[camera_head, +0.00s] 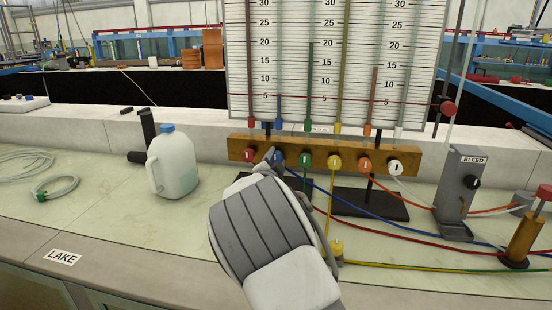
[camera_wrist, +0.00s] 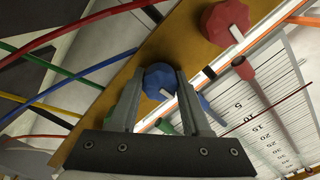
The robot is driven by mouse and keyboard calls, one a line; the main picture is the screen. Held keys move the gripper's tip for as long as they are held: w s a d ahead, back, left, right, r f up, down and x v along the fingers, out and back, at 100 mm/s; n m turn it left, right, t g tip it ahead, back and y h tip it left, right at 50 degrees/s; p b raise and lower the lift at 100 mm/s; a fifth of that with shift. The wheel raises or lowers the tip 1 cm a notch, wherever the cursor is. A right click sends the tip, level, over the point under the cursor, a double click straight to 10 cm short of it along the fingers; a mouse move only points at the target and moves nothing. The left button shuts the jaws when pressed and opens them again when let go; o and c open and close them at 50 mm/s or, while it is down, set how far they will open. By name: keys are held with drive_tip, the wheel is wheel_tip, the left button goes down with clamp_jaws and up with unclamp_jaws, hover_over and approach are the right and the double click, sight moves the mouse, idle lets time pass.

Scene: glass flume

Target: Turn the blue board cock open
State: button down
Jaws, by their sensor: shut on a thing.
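The blue board cock (camera_wrist: 160,80) is a round blue knob with a white mark, on a wooden manifold board (camera_head: 215,148). In the wrist view, my gripper (camera_wrist: 162,92) has one finger on each side of the knob and is shut on it. In the head view, the blue cock (camera_head: 279,157) shows only in part behind my gripper (camera_head: 268,158) and wrist. A red cock (camera_wrist: 226,22) is beside it. The other cocks, green (camera_head: 305,160), yellow (camera_head: 335,162), orange (camera_head: 365,165) and white (camera_head: 395,167), stand in a row to its right in the head view.
A scaled tube board (camera_head: 290,75) rises behind the manifold. Blue, red and yellow hoses run right across the bench. A white jug (camera_head: 173,165) stands at left, and a grey BLEED box (camera_head: 460,185) at right. The bench front left is mostly clear, beside a LAKE label (camera_head: 62,257).

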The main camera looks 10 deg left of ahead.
drive_tip(key=n+p, duration=0.2)
drive_tip(key=n, duration=0.2)
drive_tip(key=shift+r, duration=0.15)
drive_tip(key=n+p, duration=0.2)
drive_tip(key=n, duration=0.2)
drive_tip(key=shift+n+p, duration=0.3)
drive_tip(key=n+p, duration=0.2)
drive_tip(key=n, duration=0.2)
drive_tip(key=shift+n, duration=0.3)
drive_tip(key=shift+n+p, duration=0.8)
drive_tip(key=shift+n, duration=1.1)
drive_tip(key=shift+c, duration=1.9)
unclamp_jaws()
